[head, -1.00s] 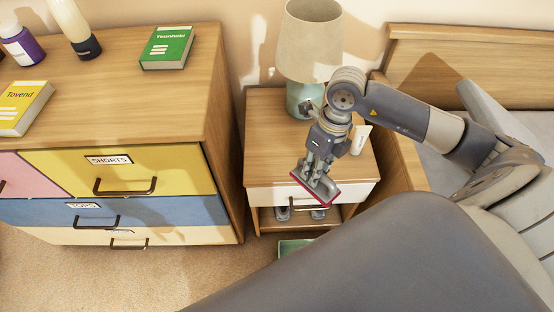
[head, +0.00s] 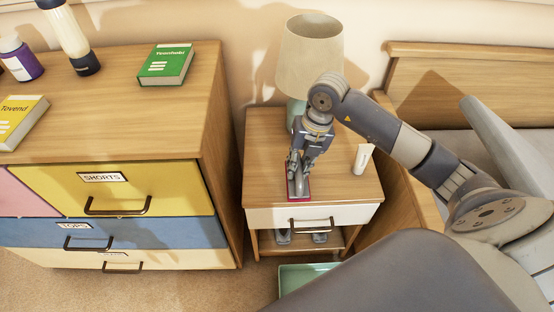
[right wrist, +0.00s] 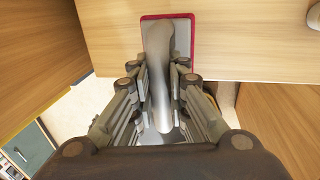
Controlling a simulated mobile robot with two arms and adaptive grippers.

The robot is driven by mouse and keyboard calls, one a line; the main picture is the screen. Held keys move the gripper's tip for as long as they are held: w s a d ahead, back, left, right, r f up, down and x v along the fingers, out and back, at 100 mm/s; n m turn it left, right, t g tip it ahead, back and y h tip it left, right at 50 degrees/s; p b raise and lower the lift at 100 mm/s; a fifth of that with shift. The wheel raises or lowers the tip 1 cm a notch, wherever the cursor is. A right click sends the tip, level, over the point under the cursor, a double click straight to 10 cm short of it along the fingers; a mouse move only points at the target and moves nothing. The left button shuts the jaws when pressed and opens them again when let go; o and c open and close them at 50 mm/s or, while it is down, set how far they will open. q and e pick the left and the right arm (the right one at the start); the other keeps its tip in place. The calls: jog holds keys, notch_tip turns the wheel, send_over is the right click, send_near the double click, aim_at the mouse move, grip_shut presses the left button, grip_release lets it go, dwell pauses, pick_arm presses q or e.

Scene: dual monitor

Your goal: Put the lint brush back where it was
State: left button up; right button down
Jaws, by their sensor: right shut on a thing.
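The lint brush (head: 299,188) is grey with a red-edged base. My right gripper (head: 299,166) is shut on its handle. In the head view the brush is over the front part of the nightstand top (head: 262,150), base down; whether it touches the wood I cannot tell. In the right wrist view the brush (right wrist: 161,50) runs up between the fingers of my right gripper (right wrist: 158,95), its red edge at the far end. My left gripper is not in view.
A lamp (head: 311,58) stands at the back of the nightstand and a white tube (head: 363,158) at its right. A dresser (head: 215,120) with a green book (head: 166,64) is to the left, the bed (head: 460,75) to the right. A green bin (head: 296,278) sits below.

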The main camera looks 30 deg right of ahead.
jog(key=w, duration=0.2)
jog(key=w+a, duration=0.1)
jog(key=w, duration=0.1)
jog(key=w+a, duration=0.1)
jog(key=w, duration=0.2)
jog(key=shift+w+a+f, duration=0.1)
jog(key=shift+f, duration=0.25)
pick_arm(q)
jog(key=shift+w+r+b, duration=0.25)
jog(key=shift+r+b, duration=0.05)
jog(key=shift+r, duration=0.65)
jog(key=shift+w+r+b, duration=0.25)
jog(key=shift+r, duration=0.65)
pick_arm(e)
jog(key=shift+f, duration=1.75)
jog(key=c, duration=1.6)
grip_release()
jog(key=shift+f, duration=0.1)
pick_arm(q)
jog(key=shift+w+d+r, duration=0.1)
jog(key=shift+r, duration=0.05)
pick_arm(e)
jog(key=shift+o, duration=0.2)
